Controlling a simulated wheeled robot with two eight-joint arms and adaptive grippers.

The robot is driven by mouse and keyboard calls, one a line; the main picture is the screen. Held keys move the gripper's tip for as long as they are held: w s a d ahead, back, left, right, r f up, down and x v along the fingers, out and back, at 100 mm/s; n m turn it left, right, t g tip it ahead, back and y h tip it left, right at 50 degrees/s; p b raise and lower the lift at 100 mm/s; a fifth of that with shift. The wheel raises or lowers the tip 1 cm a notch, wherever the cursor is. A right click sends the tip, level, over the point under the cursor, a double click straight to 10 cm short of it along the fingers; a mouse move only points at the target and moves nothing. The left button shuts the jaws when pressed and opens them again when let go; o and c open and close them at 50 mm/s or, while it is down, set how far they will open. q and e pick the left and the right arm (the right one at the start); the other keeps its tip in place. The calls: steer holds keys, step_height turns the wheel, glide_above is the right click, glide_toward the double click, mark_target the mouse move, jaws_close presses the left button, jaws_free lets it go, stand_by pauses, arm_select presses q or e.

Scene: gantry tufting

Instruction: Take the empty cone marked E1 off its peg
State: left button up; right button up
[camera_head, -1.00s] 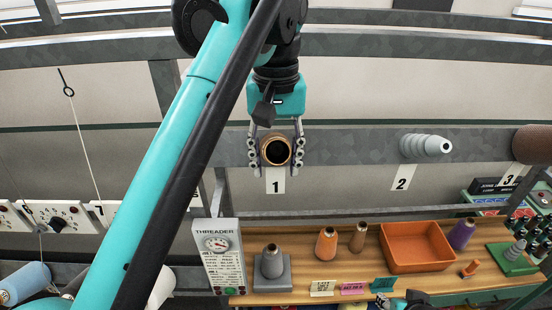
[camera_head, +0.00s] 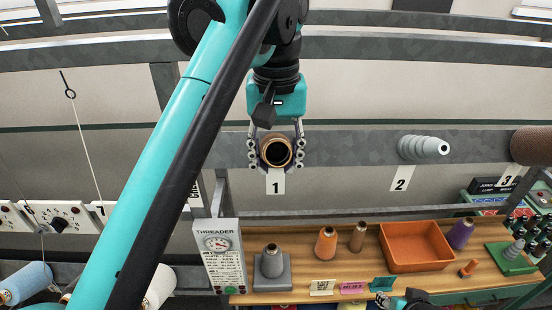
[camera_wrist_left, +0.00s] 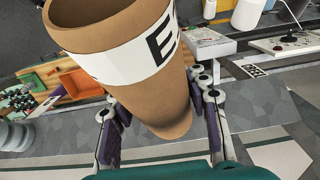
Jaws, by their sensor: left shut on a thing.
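The brown empty cone (camera_head: 276,151) is at the position labelled 1 on the grey beam, its open end facing the head camera. In the left wrist view the cone (camera_wrist_left: 150,95) fills the middle, with a white band showing a letter E; the rest of the mark is out of sight. My left gripper (camera_head: 276,155) is shut on the cone, one finger on each side; its fingers also show in the left wrist view (camera_wrist_left: 160,115). The peg is hidden, so I cannot tell whether the cone is still on it.
A bare grey peg (camera_head: 424,147) stands at position 2, and a brown cone (camera_head: 532,146) at position 3. Below, a wooden shelf holds an orange tray (camera_head: 416,246), several cones and a grey stand (camera_head: 272,270). The threader box (camera_head: 217,255) is at its left.

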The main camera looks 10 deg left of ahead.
stand_by(0.3)
arm_select(q)
steer(key=shift+s+d+r+p, duration=0.15)
steer(key=shift+s+r+p, duration=0.15)
steer(key=shift+s+r, duration=0.15)
steer(key=shift+s+d+r+p, duration=0.15)
steer(key=shift+s+r+p, duration=0.15)
steer(key=shift+s, duration=0.25)
steer(key=shift+s+d+r, duration=0.15)
steer(key=shift+s+r, duration=0.25)
steer(key=shift+s, duration=0.1)
steer(key=shift+s+d+r, duration=0.15)
steer(key=shift+s+r, duration=0.2)
steer(key=shift+s, duration=0.15)
steer(key=s+d+r, duration=0.2)
steer(key=s+r, duration=0.2)
steer(key=s, duration=0.2)
steer(key=shift+s+r, duration=0.3)
steer(key=shift+r, duration=0.05)
